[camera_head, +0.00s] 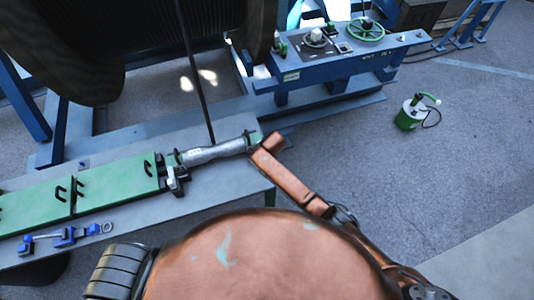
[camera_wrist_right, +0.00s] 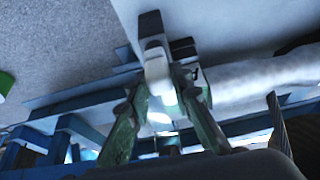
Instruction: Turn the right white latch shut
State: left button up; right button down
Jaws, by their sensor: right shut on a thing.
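The right white latch (camera_wrist_right: 157,68) shows in the right wrist view, with a dark block at its far end. My right gripper (camera_wrist_right: 165,90) has its two green fingers on either side of the latch and is shut on it. In the head view my right gripper (camera_head: 256,138) is at the right end of the silver tube (camera_head: 212,152), where the latch is too small and covered to make out. Another white latch (camera_head: 173,180) stands at the tube's left end. My left gripper is not in view.
The tube lies on a grey bench (camera_head: 225,178) beside green panels (camera_head: 117,186) with black handles. Blue tools (camera_head: 65,237) lie at the front left. A dark cable (camera_head: 195,75) runs up to the reel (camera_head: 130,25). A blue control console (camera_head: 335,55) stands behind.

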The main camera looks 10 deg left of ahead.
jog(key=shift+a, duration=0.1)
jog(key=c, duration=1.7)
grip_release()
jog(key=v, duration=1.2)
